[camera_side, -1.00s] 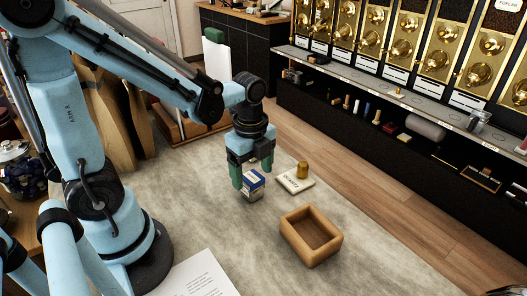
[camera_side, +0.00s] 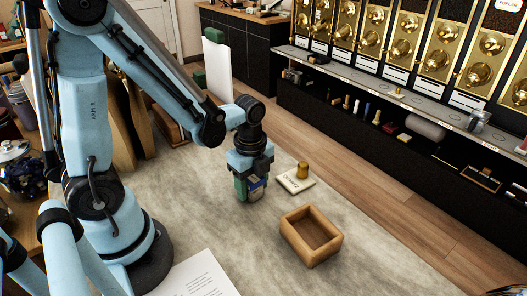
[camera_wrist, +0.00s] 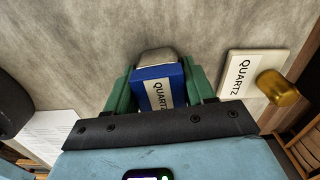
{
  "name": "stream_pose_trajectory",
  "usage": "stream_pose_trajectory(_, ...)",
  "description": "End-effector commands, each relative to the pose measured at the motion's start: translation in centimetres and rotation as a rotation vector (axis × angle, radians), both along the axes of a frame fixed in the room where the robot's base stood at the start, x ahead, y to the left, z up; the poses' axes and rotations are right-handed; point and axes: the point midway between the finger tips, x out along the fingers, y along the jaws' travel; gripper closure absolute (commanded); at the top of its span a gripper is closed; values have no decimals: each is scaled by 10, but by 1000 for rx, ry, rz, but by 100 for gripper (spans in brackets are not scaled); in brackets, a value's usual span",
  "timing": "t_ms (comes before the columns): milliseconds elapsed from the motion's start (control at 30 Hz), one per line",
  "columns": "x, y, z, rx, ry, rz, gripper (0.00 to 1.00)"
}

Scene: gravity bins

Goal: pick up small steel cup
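A blue box with a white QUARTZ label (camera_wrist: 158,90) stands between my gripper's two green fingers. A silver-grey metal rounded thing, which looks like the small steel cup (camera_wrist: 155,56), shows just beyond the box in the wrist view. Most of it is hidden by the box. My gripper (camera_side: 252,192) is low over the table, pointing down, with a finger on each side of the box. The box and cup are largely covered by the fingers in the side view. I cannot tell whether the fingers touch or grip them.
A cream QUARTZ card (camera_side: 296,186) with a brass cylinder (camera_side: 302,170) on it lies right of my gripper. An open wooden box (camera_side: 325,254) stands nearer the front. Printed paper (camera_side: 200,276) lies front left. Grey table between is clear. Brass dispensers (camera_side: 432,62) line the back.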

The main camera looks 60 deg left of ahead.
Motion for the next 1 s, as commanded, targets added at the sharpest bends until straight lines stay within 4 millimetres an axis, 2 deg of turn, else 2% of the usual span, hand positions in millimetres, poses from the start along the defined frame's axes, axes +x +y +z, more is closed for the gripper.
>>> stream_pose_trajectory(33, 0, 0, 0, 0, 0, 0, 64)
stream_pose_trajectory(233, 0, 0, 0, 0, 0, 0, 95)
stream_pose_trajectory(667, 0, 0, 5, 0, 0, 0, 95)
stream_pose_trajectory(1000, 0, 0, 32, -1, 1, 0, 95)
